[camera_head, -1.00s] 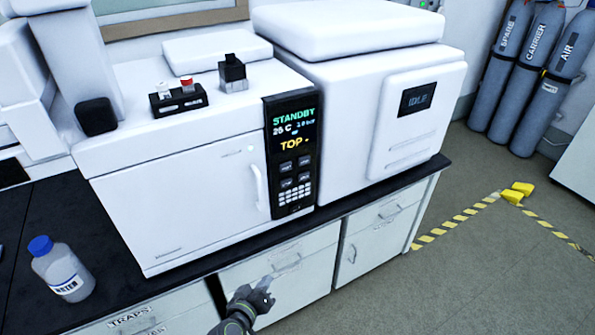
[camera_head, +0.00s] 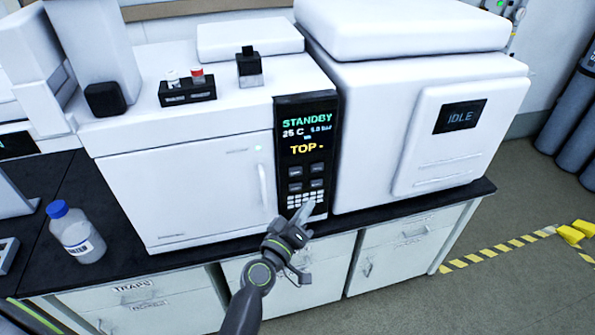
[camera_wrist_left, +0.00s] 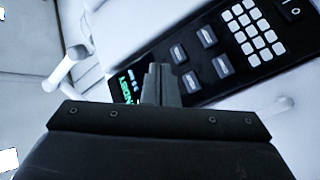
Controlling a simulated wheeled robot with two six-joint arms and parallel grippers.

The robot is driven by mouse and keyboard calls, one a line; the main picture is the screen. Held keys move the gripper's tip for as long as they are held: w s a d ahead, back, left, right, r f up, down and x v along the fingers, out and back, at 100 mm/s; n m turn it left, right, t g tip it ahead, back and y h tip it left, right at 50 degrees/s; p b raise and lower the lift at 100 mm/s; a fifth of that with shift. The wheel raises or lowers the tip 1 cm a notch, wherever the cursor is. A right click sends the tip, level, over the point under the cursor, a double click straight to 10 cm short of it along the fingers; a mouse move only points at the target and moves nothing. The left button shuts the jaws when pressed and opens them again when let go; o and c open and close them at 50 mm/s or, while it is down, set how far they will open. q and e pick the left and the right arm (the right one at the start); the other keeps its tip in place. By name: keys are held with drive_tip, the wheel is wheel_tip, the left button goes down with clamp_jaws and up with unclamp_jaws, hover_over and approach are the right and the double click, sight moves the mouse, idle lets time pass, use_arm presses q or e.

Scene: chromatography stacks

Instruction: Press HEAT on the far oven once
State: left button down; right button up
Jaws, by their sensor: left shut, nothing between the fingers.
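A white oven (camera_head: 190,190) stands on the bench. Its black control panel (camera_head: 306,150) shows STANDBY, 25 C and TOP, above several small buttons (camera_head: 306,179) and a white keypad. The button labels are too small to read, so I cannot tell which is HEAT. My left gripper (camera_head: 308,208) is shut and empty, in front of the lower panel by the keypad. In the left wrist view its fingertips (camera_wrist_left: 156,75) overlap the panel beside the buttons (camera_wrist_left: 200,60), with the display partly hidden. I cannot tell whether they touch. My right gripper is not in view.
A white unit (camera_head: 430,130) showing IDLE stands right of the panel. The oven's door handle (camera_head: 264,185) sticks out left of the panel. A blue-capped bottle (camera_head: 78,238) stands at the left on the black bench. Vials (camera_head: 187,88) sit on top of the oven.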

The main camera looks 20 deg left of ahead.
sight(296, 171)
use_arm(q)
drive_tip(key=shift+w+a, duration=0.8)
drive_tip(key=shift+w, duration=0.45)
drive_tip(key=shift+w+a, duration=0.8)
drive_tip(key=shift+w, duration=0.4)
drive_tip(key=shift+w+a, duration=0.8)
drive_tip(key=shift+w, duration=0.45)
drive_tip(key=shift+w+f, duration=0.1)
drive_tip(key=shift+w+a, duration=0.25)
